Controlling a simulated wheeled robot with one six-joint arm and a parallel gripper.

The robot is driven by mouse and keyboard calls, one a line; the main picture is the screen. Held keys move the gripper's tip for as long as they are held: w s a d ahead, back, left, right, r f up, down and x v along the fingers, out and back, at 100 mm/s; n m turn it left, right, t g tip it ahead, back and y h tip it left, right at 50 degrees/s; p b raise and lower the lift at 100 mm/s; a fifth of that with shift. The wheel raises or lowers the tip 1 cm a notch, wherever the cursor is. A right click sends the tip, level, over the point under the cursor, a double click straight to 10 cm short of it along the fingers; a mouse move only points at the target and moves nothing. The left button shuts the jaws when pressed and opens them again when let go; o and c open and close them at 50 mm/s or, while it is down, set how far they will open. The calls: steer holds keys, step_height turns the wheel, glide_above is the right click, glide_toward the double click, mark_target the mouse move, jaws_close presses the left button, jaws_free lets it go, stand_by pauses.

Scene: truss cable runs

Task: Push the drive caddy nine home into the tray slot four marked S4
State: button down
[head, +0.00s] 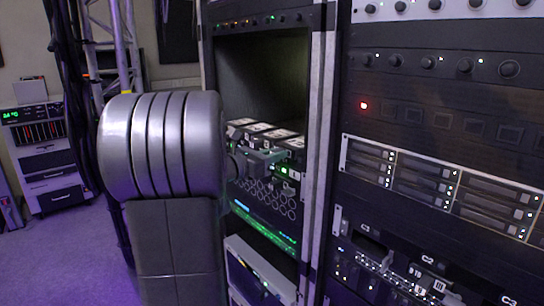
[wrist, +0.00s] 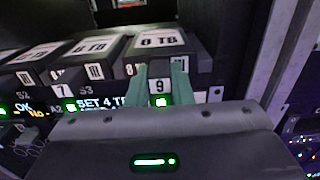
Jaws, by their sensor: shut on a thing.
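Drive caddy nine (wrist: 158,86) shows its white "9" label and a small green light between the two teal fingers of my gripper (wrist: 160,78). The gripper is shut on its front handle. The drive with an "8 TB" label (wrist: 160,39) lies behind it, at the right end of the row in the tray (wrist: 72,104). "S2" and "S3" marks show to the left; the S4 mark is not clearly readable. I cannot tell how deep the caddy sits. In the head view my gripper (head: 268,158) reaches the front of the tray, and my arm hides part of it.
Other 8 TB drives (wrist: 88,48) stand close on the left, one labelled 7. A pale rack post (wrist: 285,50) rises close on the right. Above the drives the rack bay (head: 265,80) is empty. A panel of drive bays (head: 440,185) is further right.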

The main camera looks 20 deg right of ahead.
steer(key=shift+w+d, duration=0.15)
steer(key=shift+d, duration=0.2)
steer(key=c, duration=1.2)
jaws_free()
steer(key=b+v, duration=0.2)
steer(key=v, duration=1.2)
steer(key=shift+d+r, duration=0.1)
steer(key=p+x, duration=0.2)
steer(key=x, duration=1.1)
steer(key=shift+w+d, duration=0.1)
steer(key=shift+d, duration=0.15)
steer(key=shift+a, duration=0.1)
steer(key=shift+a, duration=0.1)
